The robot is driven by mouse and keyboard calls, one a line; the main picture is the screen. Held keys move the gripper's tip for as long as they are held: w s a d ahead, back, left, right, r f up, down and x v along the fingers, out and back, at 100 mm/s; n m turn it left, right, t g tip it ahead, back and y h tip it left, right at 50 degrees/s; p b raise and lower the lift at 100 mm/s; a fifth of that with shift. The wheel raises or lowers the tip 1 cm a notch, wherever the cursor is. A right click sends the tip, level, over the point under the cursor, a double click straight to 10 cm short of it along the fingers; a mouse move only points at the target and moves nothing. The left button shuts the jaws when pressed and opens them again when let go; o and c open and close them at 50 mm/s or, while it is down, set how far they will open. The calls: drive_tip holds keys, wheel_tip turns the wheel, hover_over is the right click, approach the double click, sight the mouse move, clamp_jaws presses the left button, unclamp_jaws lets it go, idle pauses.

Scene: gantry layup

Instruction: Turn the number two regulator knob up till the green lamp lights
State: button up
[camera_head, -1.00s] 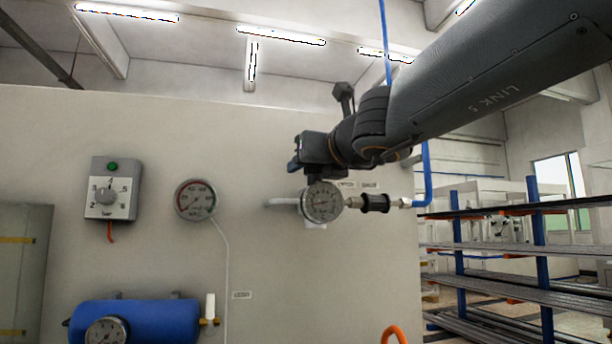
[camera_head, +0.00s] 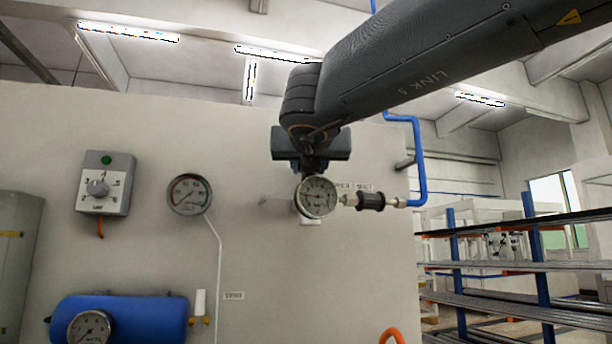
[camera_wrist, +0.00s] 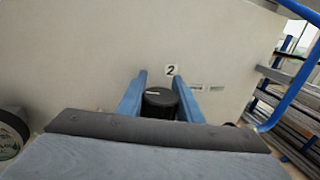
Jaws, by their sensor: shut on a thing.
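In the wrist view, a black round knob (camera_wrist: 160,98) with a pale line on its top stands between the blue fingers of my gripper (camera_wrist: 159,77). The fingers are shut on its sides. A white label with a "2" (camera_wrist: 171,70) is on the wall just beyond it. In the head view, my gripper (camera_head: 312,166) is above the regulator's round gauge (camera_head: 316,197); the knob is hidden there. A green lamp (camera_head: 106,160) sits on top of a grey dial box (camera_head: 121,186) at the left. It looks dark green, without a clear glow.
A second gauge (camera_head: 188,194) hangs on the wall (camera_head: 260,250) between box and regulator. A pipe with a black fitting (camera_head: 371,201) leads right to a blue pipe (camera_head: 421,160). A blue tank (camera_head: 140,318) is low left. Racks (camera_head: 500,265) stand at the right.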

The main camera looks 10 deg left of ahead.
drive_tip(key=shift+s+d+r+m+g+h+p, duration=0.2)
drive_tip(key=shift+d+m+g+h, duration=0.4)
drive_tip(key=shift+m+h, duration=1.55)
drive_tip(key=shift+s+d+f+m+g+h+p, duration=0.1)
drive_tip(key=shift+d+m+g+h+p, duration=0.65)
drive_tip(key=shift+h, duration=2.15)
drive_tip(key=shift+s+d+r+m+g+h+b, duration=0.2)
drive_tip(key=shift+m+g+h, duration=0.45)
drive_tip(key=shift+m+h, duration=1.8)
drive_tip(key=shift+d+f, duration=0.1)
drive_tip(key=shift+f, duration=0.05)
drive_tip(key=o, duration=1)
drive_tip(key=shift+w+d, duration=0.1)
drive_tip(key=shift+w, duration=0.05)
drive_tip(key=shift+o, duration=0.2)
drive_tip(key=shift+f, duration=0.1)
drive_tip(key=v, duration=0.8)
